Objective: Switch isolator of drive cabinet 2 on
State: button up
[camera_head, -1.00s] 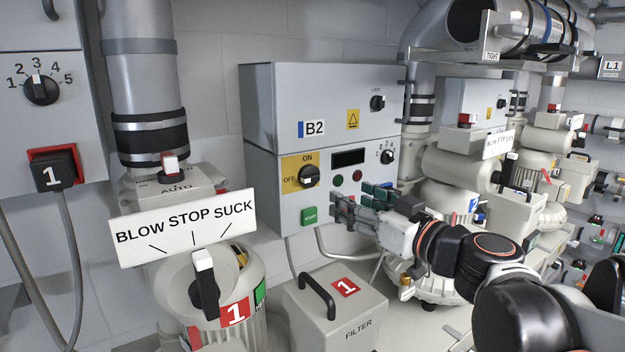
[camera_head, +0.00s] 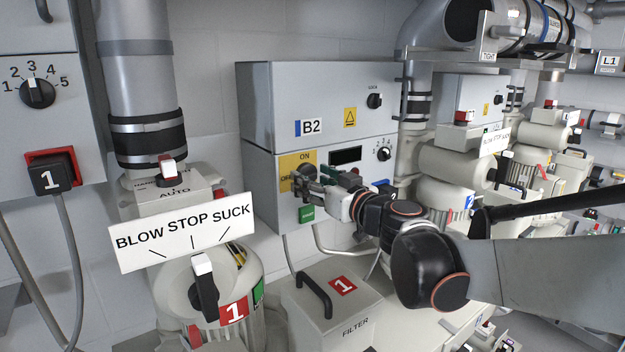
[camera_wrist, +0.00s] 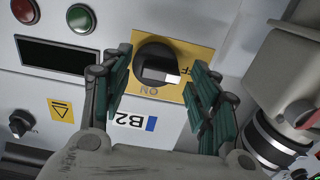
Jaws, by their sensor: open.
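The drive cabinet marked B2 (camera_head: 355,130) is a grey box at the centre of the head view. Its isolator is a round black knob (camera_wrist: 150,52) on a yellow plate (camera_head: 290,160) marked ON and OFF. In the wrist view, which is upside down, the knob's white-tipped handle points toward OFF. My gripper (camera_head: 314,184) is at the front of the cabinet and partly covers the knob in the head view. In the wrist view its green-padded fingers (camera_wrist: 161,66) are open, one on each side of the knob. I cannot tell whether they touch it.
Red (camera_wrist: 25,11) and green (camera_wrist: 81,18) round lights and a dark display (camera_wrist: 50,55) are beside the plate. A LOCK knob (camera_head: 375,101) is higher. A filter box (camera_head: 337,315) stands in front, below.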

jog(key=shift+c, duration=0.6)
jog(key=c, duration=0.9)
jog(key=shift+c, duration=0.2)
jog(key=shift+m, duration=0.4)
jog(key=m+b, duration=0.1)
jog(key=m, duration=0.3)
jog(key=shift+b, duration=0.4)
jog(key=m+b, duration=0.1)
jog(key=m, duration=0.3)
jog(key=shift+d+r+m, duration=0.1)
jog(key=shift+r+m, duration=0.05)
jog(key=shift+m, duration=0.15)
jog(key=m+b, duration=0.1)
jog(key=m, duration=0.3)
jog(key=shift+w+r, duration=0.1)
jog(key=shift+d+m+b, duration=0.15)
jog(key=shift+m+b, duration=0.25)
jog(key=shift+m, duration=1.8)
